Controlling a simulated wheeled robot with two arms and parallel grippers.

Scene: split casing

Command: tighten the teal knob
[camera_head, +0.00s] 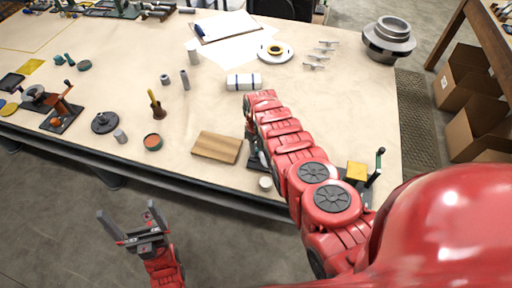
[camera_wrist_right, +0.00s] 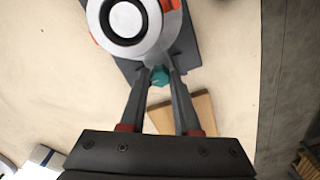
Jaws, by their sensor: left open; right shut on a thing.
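The teal knob (camera_wrist_right: 159,76) shows in the right wrist view, at the edge of a pale round housing (camera_wrist_right: 125,48) with a dark opening and orange bits, on a dark base (camera_wrist_right: 187,50). My right gripper (camera_wrist_right: 160,82) is shut on the knob, one finger on each side. In the head view my right arm hides the knob, and only part of a dark fixture (camera_head: 256,160) shows beside the arm. My left gripper (camera_head: 130,222) is open and empty, off the table's front edge.
A white roll (camera_head: 243,82) lies behind. A yellow-topped device with a crank (camera_head: 357,171) stands at right. Several tools sit at left.

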